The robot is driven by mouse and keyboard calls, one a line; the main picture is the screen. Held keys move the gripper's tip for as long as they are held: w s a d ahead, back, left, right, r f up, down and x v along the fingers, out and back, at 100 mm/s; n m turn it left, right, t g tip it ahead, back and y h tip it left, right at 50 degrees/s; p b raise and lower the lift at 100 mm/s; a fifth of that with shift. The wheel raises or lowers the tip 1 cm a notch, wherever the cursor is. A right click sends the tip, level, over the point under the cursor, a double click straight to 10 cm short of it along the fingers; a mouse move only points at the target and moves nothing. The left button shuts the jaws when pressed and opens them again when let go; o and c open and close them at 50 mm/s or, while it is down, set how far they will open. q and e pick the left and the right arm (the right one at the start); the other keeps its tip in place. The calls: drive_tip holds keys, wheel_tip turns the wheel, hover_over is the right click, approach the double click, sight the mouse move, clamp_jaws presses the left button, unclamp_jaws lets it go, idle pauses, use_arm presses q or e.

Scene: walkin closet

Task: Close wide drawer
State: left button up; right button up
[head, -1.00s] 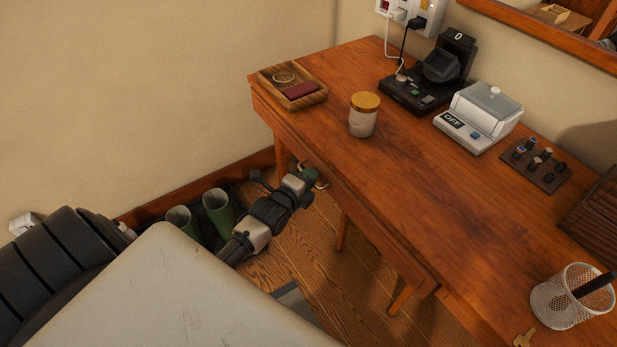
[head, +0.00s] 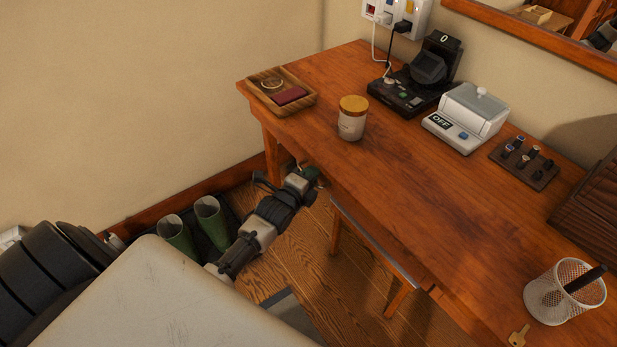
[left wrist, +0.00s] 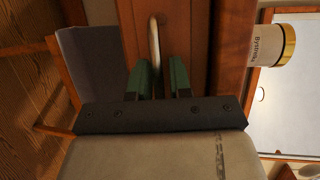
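I cannot tell whether the drawer is fully flush. My right gripper is not in view.
The wooden desk (head: 390,190) carries a jar (head: 352,122), a tray (head: 262,98), a white device (head: 468,125) and a pen cup (head: 548,300). A grey seat edge (head: 375,243) shows below. Green boots (head: 210,218) stand by the wall.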

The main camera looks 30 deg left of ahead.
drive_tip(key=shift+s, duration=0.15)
use_arm(q)
drive_tip(key=s+r+p, duration=0.1)
drive_tip(key=s+r, duration=0.1)
drive_tip(key=s, duration=0.8)
drive_tip(key=shift+s, duration=0.35)
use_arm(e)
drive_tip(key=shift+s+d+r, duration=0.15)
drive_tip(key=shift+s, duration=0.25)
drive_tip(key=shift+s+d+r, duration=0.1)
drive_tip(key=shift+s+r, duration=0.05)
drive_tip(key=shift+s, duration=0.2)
use_arm(q)
drive_tip(key=shift+f, duration=0.1)
